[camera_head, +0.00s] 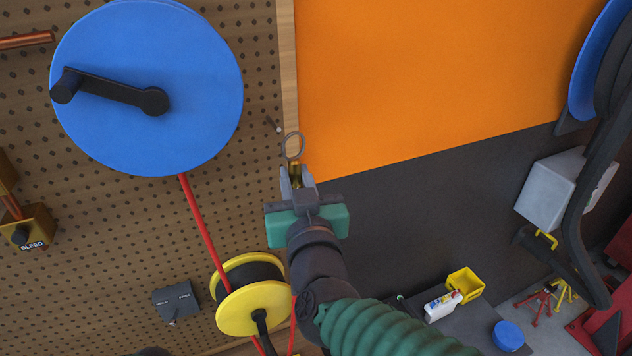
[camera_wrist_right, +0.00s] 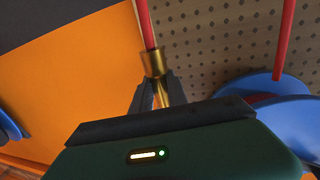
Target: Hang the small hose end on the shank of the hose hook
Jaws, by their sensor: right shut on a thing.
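My right gripper (camera_head: 297,180) is shut on the small hose end (camera_head: 295,170), a brass fitting with a grey metal ring (camera_head: 293,145) standing out beyond the fingertips. In the right wrist view the brass hose end (camera_wrist_right: 155,65) sits between the dark fingers (camera_wrist_right: 157,95), with red hose (camera_wrist_right: 147,22) running from it to the top edge. A small grey peg, seemingly the hose hook (camera_head: 273,125), sticks out of the pegboard just left of the ring. The ring looks apart from it; depth is hard to tell. My left gripper is not in view.
A big blue reel (camera_head: 190,90) with a black crank stands out left of the hook. A red hose (camera_head: 199,220) hangs from it past a yellow reel (camera_head: 252,306). A wooden post (camera_head: 287,60) and orange wall (camera_head: 420,80) lie right. A bench holds a bottle (camera_head: 442,306).

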